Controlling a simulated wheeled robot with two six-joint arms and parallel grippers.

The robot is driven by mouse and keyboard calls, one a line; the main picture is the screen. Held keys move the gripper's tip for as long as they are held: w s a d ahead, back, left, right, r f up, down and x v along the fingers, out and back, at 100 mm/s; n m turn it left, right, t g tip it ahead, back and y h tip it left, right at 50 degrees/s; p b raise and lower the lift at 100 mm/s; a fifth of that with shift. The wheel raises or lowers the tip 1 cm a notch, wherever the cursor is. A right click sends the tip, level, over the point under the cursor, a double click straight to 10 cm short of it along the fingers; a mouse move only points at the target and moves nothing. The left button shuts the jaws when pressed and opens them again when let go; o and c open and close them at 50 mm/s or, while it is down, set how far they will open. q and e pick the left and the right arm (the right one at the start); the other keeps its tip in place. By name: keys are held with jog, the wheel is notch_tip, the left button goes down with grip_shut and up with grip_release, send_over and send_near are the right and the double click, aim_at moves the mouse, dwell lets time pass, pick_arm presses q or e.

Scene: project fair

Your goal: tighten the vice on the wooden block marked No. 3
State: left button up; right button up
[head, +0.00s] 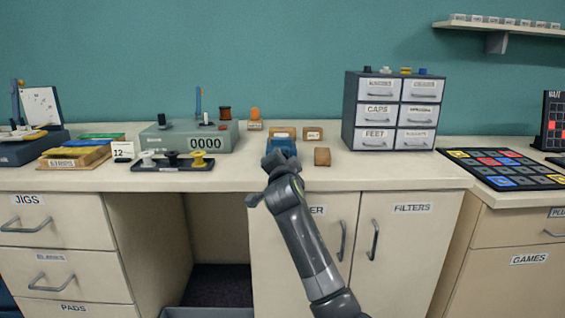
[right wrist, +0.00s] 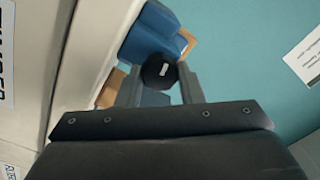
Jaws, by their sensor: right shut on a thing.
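The blue vice (head: 284,144) stands near the front edge of the bench, and its blue body (right wrist: 150,38) also shows in the right wrist view. A wooden block (head: 283,131) shows at the vice's far side; I cannot tell whether it is No. 3. My right gripper (head: 272,162) is in front of the vice. In the right wrist view its fingers (right wrist: 160,84) are shut on a round black knob (right wrist: 158,70) with a white mark. Wood (right wrist: 190,40) shows beside the blue body. My left gripper is not in view.
Loose wooden blocks lie beside the vice, one at the right (head: 322,157) and a labelled one behind (head: 313,134). A grey counter box (head: 190,136) and a spool tray (head: 172,165) stand left. A drawer cabinet (head: 392,112) stands right. The bench front between is clear.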

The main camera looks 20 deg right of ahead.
jog(key=shift+f, duration=0.15)
jog(key=o, duration=0.9)
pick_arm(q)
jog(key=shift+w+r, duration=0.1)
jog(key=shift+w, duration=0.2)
pick_arm(e)
jog(key=shift+o, duration=0.5)
jog(key=shift+s+a, duration=0.25)
jog(key=shift+s, duration=0.3)
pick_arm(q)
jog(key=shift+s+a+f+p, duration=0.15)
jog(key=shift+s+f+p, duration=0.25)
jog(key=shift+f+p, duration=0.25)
pick_arm(e)
jog(key=v, duration=1.6)
jog(key=shift+s, duration=0.1)
